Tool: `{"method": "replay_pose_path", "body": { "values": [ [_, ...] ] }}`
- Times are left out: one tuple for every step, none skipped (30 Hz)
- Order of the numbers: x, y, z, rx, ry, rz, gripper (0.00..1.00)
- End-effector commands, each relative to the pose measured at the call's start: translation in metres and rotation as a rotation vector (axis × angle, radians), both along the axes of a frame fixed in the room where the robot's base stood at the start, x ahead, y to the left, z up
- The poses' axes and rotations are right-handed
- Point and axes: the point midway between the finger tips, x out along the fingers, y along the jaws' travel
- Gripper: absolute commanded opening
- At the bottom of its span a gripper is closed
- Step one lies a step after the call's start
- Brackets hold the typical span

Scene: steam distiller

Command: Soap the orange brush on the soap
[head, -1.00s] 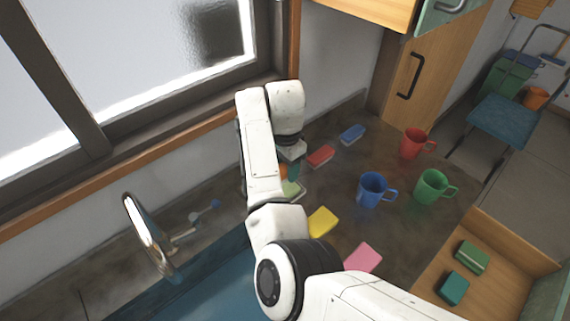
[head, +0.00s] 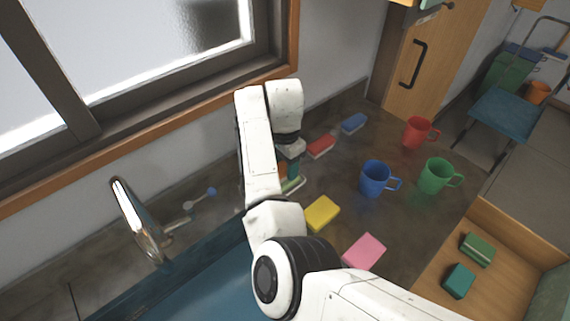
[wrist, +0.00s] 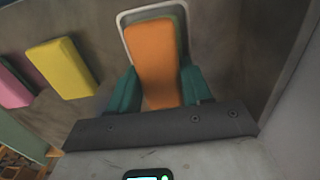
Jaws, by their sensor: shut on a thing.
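My gripper (wrist: 158,90) has teal fingers, shut on the orange brush (wrist: 155,58) in the wrist view. The brush lies over the green soap (wrist: 181,28) in its white-rimmed dish (wrist: 125,26). Only a green strip of the soap shows at the brush's edge; whether the brush touches it I cannot tell. In the head view, my gripper (head: 292,166) points down at the dish (head: 293,186) on the counter behind my arm. The brush is mostly hidden there.
Yellow (head: 322,213) and pink (head: 364,250) sponges lie nearer me. Red (head: 321,146) and blue (head: 354,123) blocks lie farther back. Red (head: 416,133), blue (head: 375,179) and green (head: 435,176) mugs stand to the right. The sink (head: 190,290) and faucet (head: 135,220) are left; the window wall is close.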

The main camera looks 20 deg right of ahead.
Motion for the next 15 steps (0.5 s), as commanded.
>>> {"method": "replay_pose_path", "body": {
  "values": [
    [0.0000, -0.0001, 0.0000, 0.000, 0.000, 0.000, 0.24],
    [0.0000, -0.0001, 0.0000, 0.000, 0.000, 0.000, 0.24],
    [0.0000, -0.0001, 0.0000, 0.000, 0.000, 0.000, 0.24],
    [0.0000, 0.0000, -0.0001, 0.000, 0.000, 0.000, 0.24],
    [-0.0001, -0.0001, -0.0002, 0.000, 0.000, 0.000, 0.24],
    [0.0000, 0.0000, -0.0004, 0.000, 0.000, 0.000, 0.24],
    [-0.0001, -0.0001, -0.0006, 0.000, 0.000, 0.000, 0.24],
    [-0.0001, -0.0001, -0.0009, 0.000, 0.000, 0.000, 0.24],
    [-0.0001, -0.0001, -0.0013, 0.000, 0.000, 0.000, 0.24],
    [-0.0001, -0.0001, -0.0017, 0.000, 0.000, 0.000, 0.24],
    [-0.0001, -0.0001, -0.0020, 0.000, 0.000, 0.000, 0.24],
    [-0.0001, -0.0001, -0.0025, 0.000, 0.000, 0.000, 0.24],
    [-0.0001, -0.0001, -0.0028, 0.000, 0.000, 0.000, 0.24],
    [-0.0001, -0.0001, -0.0031, 0.000, 0.000, 0.000, 0.24],
    [-0.0001, -0.0001, -0.0036, 0.000, 0.000, 0.000, 0.24]
  ]
}}
